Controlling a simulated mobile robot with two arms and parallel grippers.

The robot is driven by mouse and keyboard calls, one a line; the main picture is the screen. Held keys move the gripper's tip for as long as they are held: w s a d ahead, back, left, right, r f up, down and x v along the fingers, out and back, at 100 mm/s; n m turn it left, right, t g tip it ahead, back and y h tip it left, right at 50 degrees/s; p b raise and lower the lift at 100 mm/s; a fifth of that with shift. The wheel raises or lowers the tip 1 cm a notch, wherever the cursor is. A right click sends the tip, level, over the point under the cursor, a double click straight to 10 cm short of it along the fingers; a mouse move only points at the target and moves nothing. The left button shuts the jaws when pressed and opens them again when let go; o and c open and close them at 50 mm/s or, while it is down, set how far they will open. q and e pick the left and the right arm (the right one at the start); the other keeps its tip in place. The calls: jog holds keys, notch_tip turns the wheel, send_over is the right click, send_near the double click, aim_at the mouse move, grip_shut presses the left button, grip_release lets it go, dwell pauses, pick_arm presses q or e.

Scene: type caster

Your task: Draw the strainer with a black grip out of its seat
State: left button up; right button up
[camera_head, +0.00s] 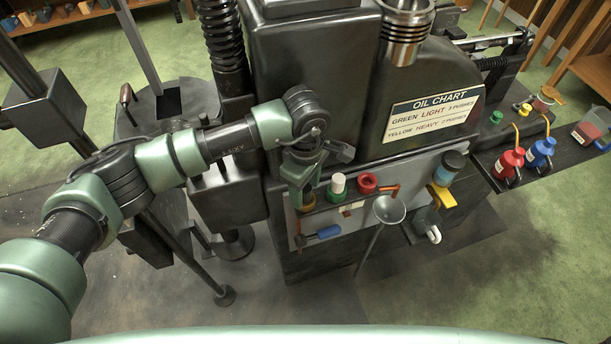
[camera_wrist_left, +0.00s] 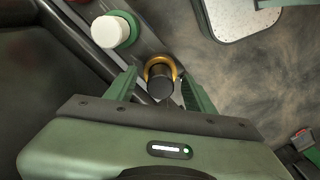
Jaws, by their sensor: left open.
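My left gripper (camera_head: 302,192) reaches down at the left end of the front shelf of the dark machine. It also shows in the left wrist view (camera_wrist_left: 160,84), open, with one green finger on each side of a black grip (camera_wrist_left: 160,90). A brass-coloured ring (camera_wrist_left: 159,66) curves around the far side of this grip, which looks like the strainer's. I cannot tell whether the fingers touch it. In the head view the gripper largely hides the strainer, and its seat is not clearly visible. My right gripper is not in view.
A white-topped green part (camera_head: 338,184) stands close beside the gripper, then a red round part (camera_head: 368,183). A funnel (camera_head: 389,209) and a blue-handled tool (camera_head: 325,232) are on the front panel. Red (camera_head: 509,162) and blue (camera_head: 541,152) oil cans stand on the right shelf.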

pick_arm(q)
grip_shut()
dwell(0.4)
dwell(1.4)
